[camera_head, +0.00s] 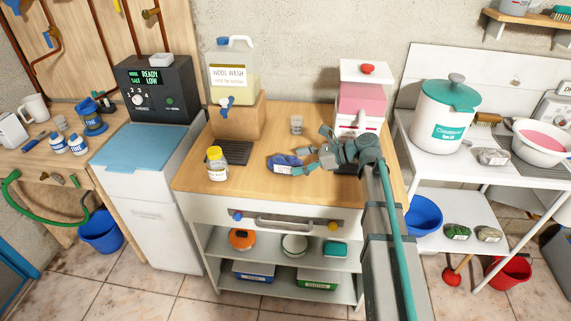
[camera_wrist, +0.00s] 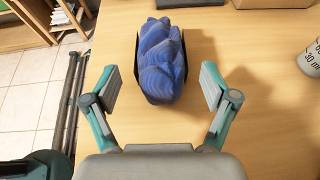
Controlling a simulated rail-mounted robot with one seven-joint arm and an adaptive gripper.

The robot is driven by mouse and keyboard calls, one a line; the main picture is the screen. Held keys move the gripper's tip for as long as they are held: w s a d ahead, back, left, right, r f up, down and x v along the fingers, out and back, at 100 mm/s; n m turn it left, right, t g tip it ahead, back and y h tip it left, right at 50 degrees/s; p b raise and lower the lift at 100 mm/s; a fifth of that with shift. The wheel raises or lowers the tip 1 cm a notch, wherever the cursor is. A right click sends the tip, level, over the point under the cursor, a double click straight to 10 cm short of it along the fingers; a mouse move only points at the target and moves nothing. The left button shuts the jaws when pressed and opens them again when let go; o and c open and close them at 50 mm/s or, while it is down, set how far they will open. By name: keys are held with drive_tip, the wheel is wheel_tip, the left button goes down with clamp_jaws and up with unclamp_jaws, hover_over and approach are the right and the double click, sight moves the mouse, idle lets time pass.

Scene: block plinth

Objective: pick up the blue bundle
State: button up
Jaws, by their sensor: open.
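The blue bundle (camera_head: 284,162) lies on the wooden top of the middle counter (camera_head: 243,178). In the wrist view the blue bundle (camera_wrist: 161,58) looks like a twisted skein with a dark band or holder along its sides. My gripper (camera_head: 320,148) is just to the right of the bundle in the head view. In the wrist view my gripper (camera_wrist: 160,92) is open and empty, with one finger on each side of the bundle's near end. The fingers look apart from it. I cannot tell how high they are above the counter.
A yellow-capped jar (camera_head: 217,165) stands left of the bundle, and a small clear cup (camera_head: 296,124) behind it. A wool wash jug (camera_head: 233,75) sits on a wooden block (camera_head: 238,117) at the back. A pink-filled dispenser (camera_head: 362,100) stands behind my gripper. The counter's front left is clear.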

sight(285, 164)
drive_tip(key=x, duration=0.5)
drive_tip(key=shift+w+f+p, duration=0.1)
drive_tip(key=shift+p, duration=0.25)
drive_tip(key=shift+c, duration=0.2)
drive_tip(key=c, duration=1.3)
